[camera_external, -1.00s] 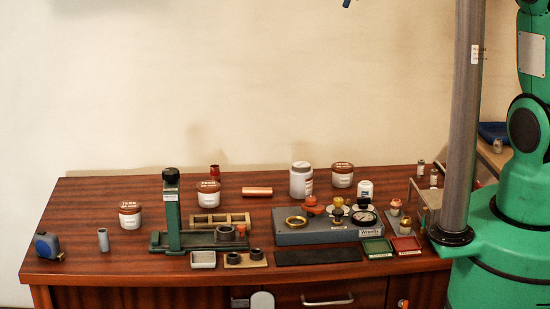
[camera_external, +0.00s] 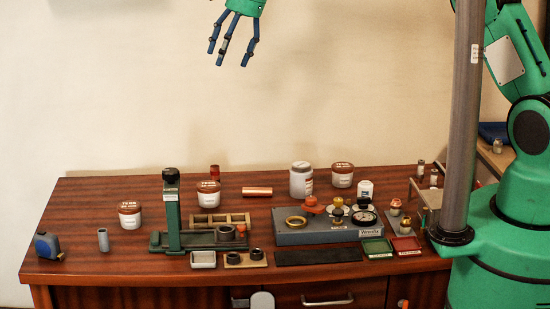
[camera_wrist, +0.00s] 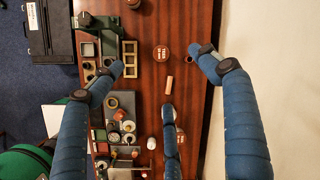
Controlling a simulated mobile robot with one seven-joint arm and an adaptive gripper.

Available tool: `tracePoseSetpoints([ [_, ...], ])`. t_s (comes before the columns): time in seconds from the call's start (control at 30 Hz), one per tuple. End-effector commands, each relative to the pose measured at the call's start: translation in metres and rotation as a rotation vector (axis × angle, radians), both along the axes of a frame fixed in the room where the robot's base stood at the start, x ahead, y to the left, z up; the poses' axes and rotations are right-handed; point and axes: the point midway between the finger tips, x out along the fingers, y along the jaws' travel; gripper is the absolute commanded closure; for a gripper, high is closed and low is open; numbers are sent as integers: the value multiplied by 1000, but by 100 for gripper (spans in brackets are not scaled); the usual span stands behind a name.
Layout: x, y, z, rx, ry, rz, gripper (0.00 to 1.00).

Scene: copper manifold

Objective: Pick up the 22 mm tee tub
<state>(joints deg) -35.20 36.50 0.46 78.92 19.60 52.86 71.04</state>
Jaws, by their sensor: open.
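Three white tubs with reddish-brown lids stand upright on the bench: a left tub (camera_external: 130,216), a middle tub (camera_external: 208,194) and a right tub (camera_external: 342,176). Their lids carry white lettering too small to read surely, so I cannot tell which is the 22 mm tee tub. In the wrist view one brown-lidded tub (camera_wrist: 161,53) shows between the fingers, and another (camera_wrist: 180,136) is partly hidden behind the lower finger. My gripper (camera_external: 231,50) has blue fingers, spread open and empty, high above the bench; they also show in the wrist view (camera_wrist: 165,75).
A green press-like stand (camera_external: 173,215) rises beside the middle tub. A blue tape measure (camera_external: 47,246) is at the left edge.

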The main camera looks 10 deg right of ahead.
Motion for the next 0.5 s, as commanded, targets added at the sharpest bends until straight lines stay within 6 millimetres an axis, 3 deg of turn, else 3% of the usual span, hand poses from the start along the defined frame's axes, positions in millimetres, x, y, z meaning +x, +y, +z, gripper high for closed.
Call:
tracePoseSetpoints([
  [0.1,-4,37,-34,2,41,-28,24],
  [0.5,-33,147,-148,0,175,-139,24],
])
